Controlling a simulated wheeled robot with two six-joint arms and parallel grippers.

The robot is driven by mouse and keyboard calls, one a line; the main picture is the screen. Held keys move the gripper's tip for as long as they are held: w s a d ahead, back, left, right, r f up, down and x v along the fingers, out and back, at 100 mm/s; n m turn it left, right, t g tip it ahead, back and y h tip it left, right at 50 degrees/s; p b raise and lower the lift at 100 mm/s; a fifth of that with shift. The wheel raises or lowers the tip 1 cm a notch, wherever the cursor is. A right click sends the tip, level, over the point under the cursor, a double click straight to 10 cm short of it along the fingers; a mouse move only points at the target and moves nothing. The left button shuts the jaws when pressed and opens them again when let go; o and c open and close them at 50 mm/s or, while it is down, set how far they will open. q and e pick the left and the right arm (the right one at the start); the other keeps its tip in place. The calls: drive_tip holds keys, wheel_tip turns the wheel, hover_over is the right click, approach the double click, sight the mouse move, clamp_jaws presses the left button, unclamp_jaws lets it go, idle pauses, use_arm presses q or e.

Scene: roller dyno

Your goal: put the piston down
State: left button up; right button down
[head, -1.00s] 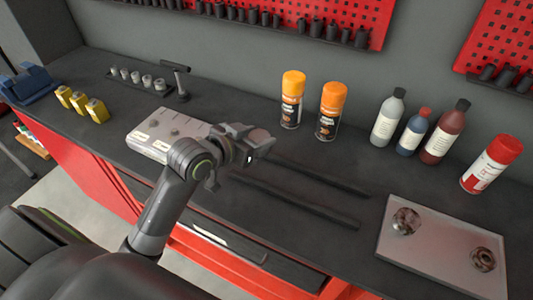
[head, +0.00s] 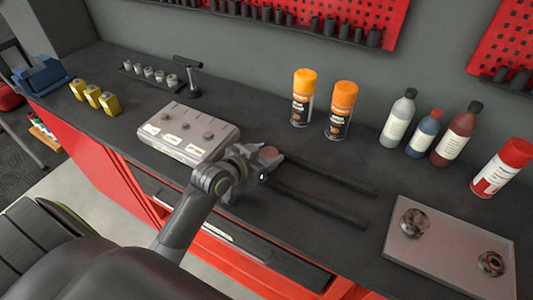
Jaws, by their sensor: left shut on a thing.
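My left gripper (head: 257,161) is shut on the piston (head: 269,154), a small part with a dull pinkish-brown top. Most of the piston is hidden by the jaws. The gripper is low over the dark bench, just right of the grey block and by the left ends of two black rails. I cannot tell whether the piston touches the bench. My right gripper is not in view.
A grey block (head: 190,134) with pegs and labels stands left of the gripper. Two black rails (head: 318,204) lie to its right. A grey tray (head: 450,262) holds two round metal parts. Spray cans (head: 341,108) and bottles (head: 398,118) stand behind. Yellow pieces (head: 92,96) are at left.

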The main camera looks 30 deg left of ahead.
use_arm(q)
drive_tip(key=o, duration=1.1)
drive_tip(key=shift+f, duration=0.1)
